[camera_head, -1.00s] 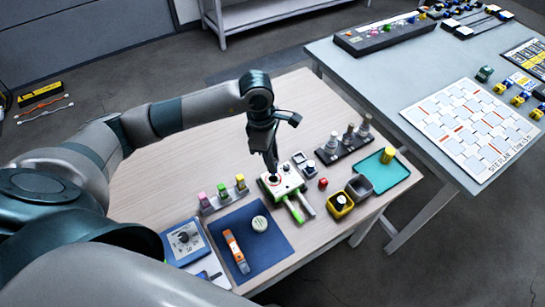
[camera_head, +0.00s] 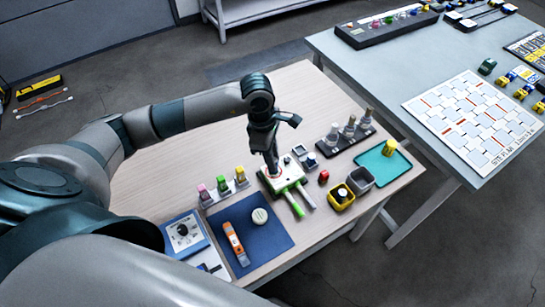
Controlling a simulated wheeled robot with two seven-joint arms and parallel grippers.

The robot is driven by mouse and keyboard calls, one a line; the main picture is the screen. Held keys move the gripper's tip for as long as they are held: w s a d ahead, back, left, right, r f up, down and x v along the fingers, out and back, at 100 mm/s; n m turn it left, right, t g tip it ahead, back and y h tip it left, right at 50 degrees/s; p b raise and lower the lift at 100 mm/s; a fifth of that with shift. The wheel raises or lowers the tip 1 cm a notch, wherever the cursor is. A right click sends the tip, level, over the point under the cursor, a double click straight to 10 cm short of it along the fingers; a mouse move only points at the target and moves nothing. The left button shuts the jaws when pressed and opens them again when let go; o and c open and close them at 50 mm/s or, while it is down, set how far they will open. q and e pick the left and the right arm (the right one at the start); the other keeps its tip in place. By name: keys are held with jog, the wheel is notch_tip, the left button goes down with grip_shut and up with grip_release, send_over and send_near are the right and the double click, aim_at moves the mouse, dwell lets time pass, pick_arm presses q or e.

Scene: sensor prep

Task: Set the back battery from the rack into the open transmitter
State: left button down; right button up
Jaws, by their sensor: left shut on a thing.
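The transmitter (camera_head: 290,178), a small white case with green edges and two green-and-white strips at its front, lies on the wooden table. My left gripper (camera_head: 272,172) points down at the left part of its top. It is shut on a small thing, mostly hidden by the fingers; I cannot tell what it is. A reddish ring shows at the fingertips, and contact is too small to judge. A grey rack (camera_head: 224,193) stands left of the transmitter with pink (camera_head: 203,191), green (camera_head: 221,182) and yellow (camera_head: 240,174) topped pieces. My right gripper is not in view.
A blue mat (camera_head: 270,238) with an orange tool and round white piece lies in front. Wood behind the transmitter is clear.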

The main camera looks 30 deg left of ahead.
pick_arm(q)
jog(key=shift+b, duration=0.65)
dwell(1.4)
jog(key=shift+f+b, duration=0.25)
jog(key=shift+b, duration=0.15)
jog(key=shift+a+f, duration=0.1)
jog(key=shift+f, duration=0.1)
